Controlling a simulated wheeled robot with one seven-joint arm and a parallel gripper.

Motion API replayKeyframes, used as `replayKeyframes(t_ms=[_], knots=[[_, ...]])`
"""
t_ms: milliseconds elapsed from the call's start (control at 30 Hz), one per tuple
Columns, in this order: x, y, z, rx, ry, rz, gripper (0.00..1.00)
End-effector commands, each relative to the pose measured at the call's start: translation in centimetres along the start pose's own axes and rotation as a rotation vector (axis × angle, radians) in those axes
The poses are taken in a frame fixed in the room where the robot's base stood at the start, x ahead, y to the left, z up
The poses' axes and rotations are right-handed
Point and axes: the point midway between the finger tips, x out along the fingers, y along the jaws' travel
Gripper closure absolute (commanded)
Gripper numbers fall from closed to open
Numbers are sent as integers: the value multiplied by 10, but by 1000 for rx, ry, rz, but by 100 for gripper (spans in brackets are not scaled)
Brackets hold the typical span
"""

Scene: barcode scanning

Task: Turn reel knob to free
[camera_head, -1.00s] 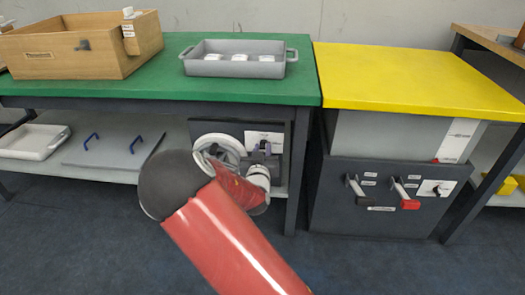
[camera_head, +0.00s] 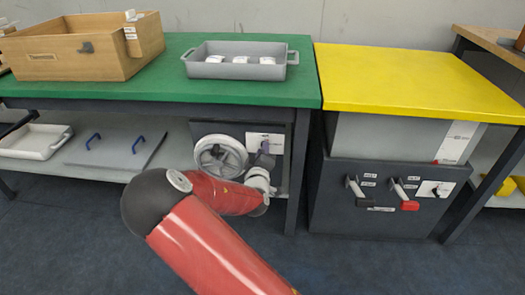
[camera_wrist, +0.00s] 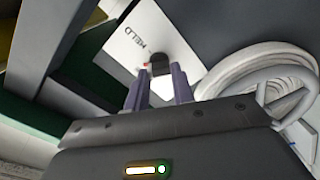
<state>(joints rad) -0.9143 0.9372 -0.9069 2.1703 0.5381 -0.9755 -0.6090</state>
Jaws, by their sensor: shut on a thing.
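The reel knob (camera_wrist: 160,65) is a small dark knob on a white label plate (camera_wrist: 128,40) that reads HELD, with a small red mark beside the knob. My gripper (camera_wrist: 158,84) has its two purple-grey fingers on either side of the knob and is shut on it. In the head view my gripper (camera_head: 265,158) is at the panel under the green table, just below the white plate (camera_head: 264,141); the knob is hidden there. The reel (camera_head: 220,157), with a pale coiled hose, is left of the gripper and also fills the right of the wrist view (camera_wrist: 265,72).
The green table (camera_head: 170,95) above carries a grey tray (camera_head: 235,71) and a wooden box (camera_head: 70,60). A table leg (camera_head: 298,170) stands just right of my gripper. Right of it is a yellow-topped cabinet (camera_head: 410,75) with handles. The floor in front is clear.

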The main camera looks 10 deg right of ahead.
Motion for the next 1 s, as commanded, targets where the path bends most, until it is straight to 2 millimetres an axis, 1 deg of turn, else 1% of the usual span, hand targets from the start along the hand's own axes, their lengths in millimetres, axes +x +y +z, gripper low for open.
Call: replayKeyframes(t_ms=[200,500,733,1000], knots=[[0,-1,-1,-200,1,-2,98],[0,-3,0,-406,1,-2,98],[-1,-3,0,-492,1,-2,98],[0,-3,0,-525,1,-2,98]])
